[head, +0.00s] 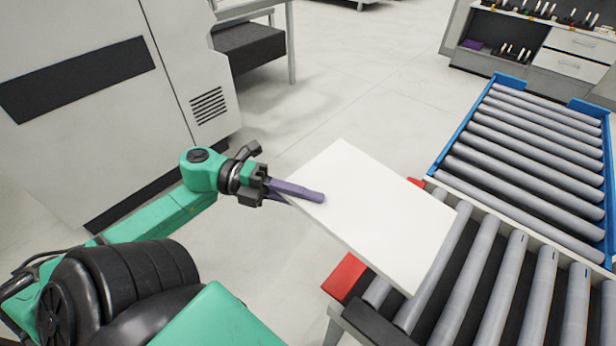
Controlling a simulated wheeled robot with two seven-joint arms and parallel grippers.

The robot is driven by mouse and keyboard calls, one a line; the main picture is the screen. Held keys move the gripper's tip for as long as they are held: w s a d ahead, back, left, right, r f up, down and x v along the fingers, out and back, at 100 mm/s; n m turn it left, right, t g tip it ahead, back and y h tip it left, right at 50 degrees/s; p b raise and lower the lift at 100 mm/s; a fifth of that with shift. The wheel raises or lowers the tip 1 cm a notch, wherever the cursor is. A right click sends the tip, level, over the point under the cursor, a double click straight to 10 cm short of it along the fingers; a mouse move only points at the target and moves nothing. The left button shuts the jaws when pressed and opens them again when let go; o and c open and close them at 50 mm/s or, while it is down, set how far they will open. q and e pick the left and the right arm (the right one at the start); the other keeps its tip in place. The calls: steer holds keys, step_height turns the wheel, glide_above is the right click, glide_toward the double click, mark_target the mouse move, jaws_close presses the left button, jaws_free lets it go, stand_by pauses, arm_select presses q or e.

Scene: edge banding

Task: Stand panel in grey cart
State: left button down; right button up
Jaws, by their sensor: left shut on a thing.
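A white rectangular panel (375,215) lies roughly flat in the middle of the head view. Its right part is over the near end of a roller conveyor, and its left part sticks out over the floor. My left gripper (306,193) is shut on the panel's left edge, with one purple finger across its top face. Whether the panel touches the rollers is hard to tell. The grey cart is not clearly in view. My right gripper is not in view.
The roller conveyor (512,290) with red end blocks (345,277) stands at the lower right. A blue-framed roller table (530,150) is behind it. A large grey-white machine (110,90) stands at the left. Open floor (340,90) lies between them.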

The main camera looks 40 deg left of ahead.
arm_select(q)
steer(key=shift+r+g+y+b, duration=0.3)
steer(key=shift+r+g+y, duration=0.25)
steer(key=shift+y, duration=0.45)
steer(key=y, duration=0.2)
steer(key=r+g+y, duration=0.1)
steer(key=y, duration=0.1)
steer(key=shift+r, duration=0.3)
step_height(320, 180, up, 2)
steer(key=g+y, duration=0.1)
steer(key=y, duration=0.1)
steer(key=g+y, duration=0.1)
steer(key=y, duration=0.2)
steer(key=shift+w+g+y, duration=0.15)
steer(key=shift+g+y, duration=0.15)
steer(key=shift+g, duration=0.05)
steer(key=shift+d+r+g+y, duration=0.1)
steer(key=shift+r+g+y, duration=0.4)
steer(key=shift+y, duration=0.7)
steer(key=shift+f, duration=0.1)
